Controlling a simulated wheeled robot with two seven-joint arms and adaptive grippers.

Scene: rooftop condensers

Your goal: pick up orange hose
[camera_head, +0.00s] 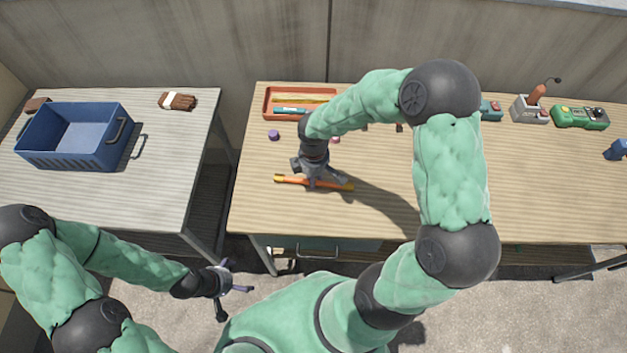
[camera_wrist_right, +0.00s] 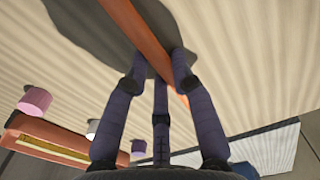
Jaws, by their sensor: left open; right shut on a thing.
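The orange hose (camera_head: 334,186) lies near the front of the right-hand wooden table in the head view, running roughly left to right with a yellowish left end. My right gripper (camera_head: 318,179) is over its middle with the fingers shut on it. In the right wrist view the hose (camera_wrist_right: 140,30) runs diagonally between the fingers of my right gripper (camera_wrist_right: 160,78). The hose looks to be at or very near the table top; I cannot tell whether it is clear of it. My left gripper (camera_head: 226,287) is open and empty, low in front of the tables.
An orange tray (camera_head: 268,104) with long items stands at the back of the wooden table (camera_head: 540,190). Purple (camera_head: 273,134) and pink caps lie near it. Several tools stand back right.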

